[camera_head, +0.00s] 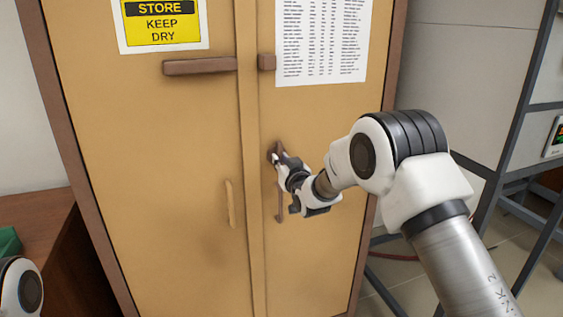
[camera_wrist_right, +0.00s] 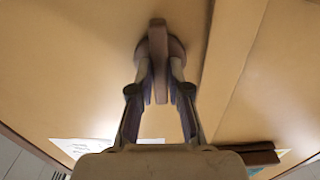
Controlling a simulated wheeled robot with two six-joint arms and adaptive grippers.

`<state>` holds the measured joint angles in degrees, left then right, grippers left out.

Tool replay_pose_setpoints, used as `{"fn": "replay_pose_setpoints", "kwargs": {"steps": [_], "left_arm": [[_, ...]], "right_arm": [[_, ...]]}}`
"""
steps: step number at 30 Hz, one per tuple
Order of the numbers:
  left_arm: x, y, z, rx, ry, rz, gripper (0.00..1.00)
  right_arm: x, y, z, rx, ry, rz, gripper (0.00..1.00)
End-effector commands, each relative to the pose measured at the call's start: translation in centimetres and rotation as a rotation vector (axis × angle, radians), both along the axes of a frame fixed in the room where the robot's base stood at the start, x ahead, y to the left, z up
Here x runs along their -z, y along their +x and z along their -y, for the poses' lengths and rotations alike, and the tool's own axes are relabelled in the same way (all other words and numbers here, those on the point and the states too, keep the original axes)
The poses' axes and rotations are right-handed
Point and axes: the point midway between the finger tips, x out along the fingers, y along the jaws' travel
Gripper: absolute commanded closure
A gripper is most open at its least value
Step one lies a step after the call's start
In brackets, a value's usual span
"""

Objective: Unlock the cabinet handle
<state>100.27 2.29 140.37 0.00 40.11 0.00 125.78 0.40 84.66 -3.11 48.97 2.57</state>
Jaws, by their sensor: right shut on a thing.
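The tan two-door cabinet (camera_head: 190,130) fills the middle of the head view, with both doors closed. A small brown handle knob (camera_head: 276,149) sits on the right door, near the seam. My right gripper (camera_head: 283,160) is at this knob and partly covers it. In the right wrist view the brown handle (camera_wrist_right: 158,60) stands upright on a round base, and the fingers of my right gripper (camera_wrist_right: 159,80) are shut on its two sides. My left gripper is out of view.
Thin vertical pulls (camera_head: 230,204) are on the doors. A grey metal rack (camera_head: 520,140) stands at right. A brown desk (camera_head: 40,225) is at left.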

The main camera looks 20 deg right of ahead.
Motion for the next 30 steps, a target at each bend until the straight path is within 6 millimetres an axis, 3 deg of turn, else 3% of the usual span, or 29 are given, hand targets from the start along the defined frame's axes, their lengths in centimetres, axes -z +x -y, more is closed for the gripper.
{"fn": "replay_pose_setpoints", "kwargs": {"steps": [10, 11, 12, 23, 26, 30], "left_arm": [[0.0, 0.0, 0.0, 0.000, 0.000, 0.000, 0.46], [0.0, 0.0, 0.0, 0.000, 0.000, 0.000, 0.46], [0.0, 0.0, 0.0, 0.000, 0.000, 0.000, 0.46], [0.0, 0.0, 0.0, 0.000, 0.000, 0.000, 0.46], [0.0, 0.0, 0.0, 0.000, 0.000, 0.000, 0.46], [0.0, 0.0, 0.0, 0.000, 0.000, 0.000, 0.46]], "right_arm": [[0.2, 0.0, 0.0, 0.000, 0.004, -0.004, 1.00], [0.2, 0.0, 0.0, 0.000, 0.003, -0.004, 0.73], [0.2, 0.0, 0.0, 0.000, 0.003, -0.004, 0.59], [0.0, -0.3, 0.0, 0.000, 0.002, -0.002, 0.58], [0.1, -1.5, 0.1, 0.000, 0.002, -0.003, 0.58], [0.1, -4.8, 0.2, 0.000, 0.003, -0.005, 0.58]]}}
